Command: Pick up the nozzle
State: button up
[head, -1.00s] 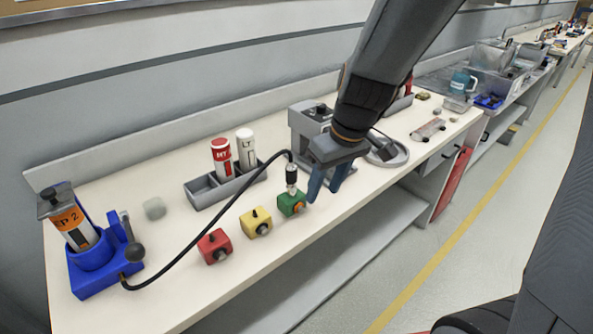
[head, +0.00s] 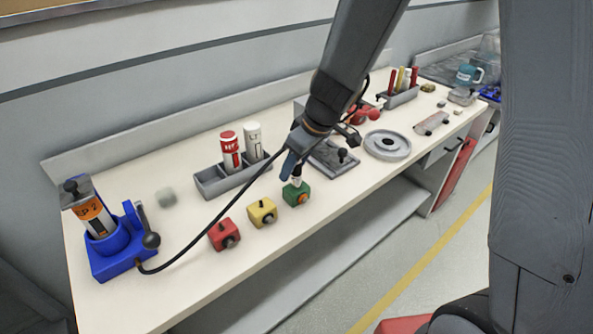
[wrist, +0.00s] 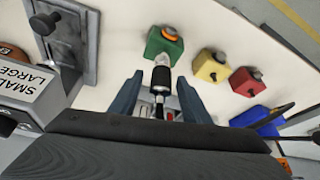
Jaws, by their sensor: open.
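The nozzle (wrist: 160,78) is a black and silver piece on the end of a black hose (head: 205,228). Its tip is at the green block (head: 296,194), which also shows in the wrist view (wrist: 163,46). My gripper (wrist: 158,80) is open, with one finger on each side of the nozzle and a visible gap on both sides. In the head view my gripper (head: 291,168) is just above the green block, and its fingers hide most of the nozzle.
A yellow block (head: 263,213) and a red block (head: 223,235) stand beside the green one. The hose runs to a blue holder (head: 112,255) with an orange-labelled cartridge. A grey tray (head: 211,184) holds red and white cartridges behind. A grey plate device (head: 338,160) stands to the right.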

jog(key=shift+x, duration=1.05)
grip_shut()
jog(key=shift+r, duration=0.15)
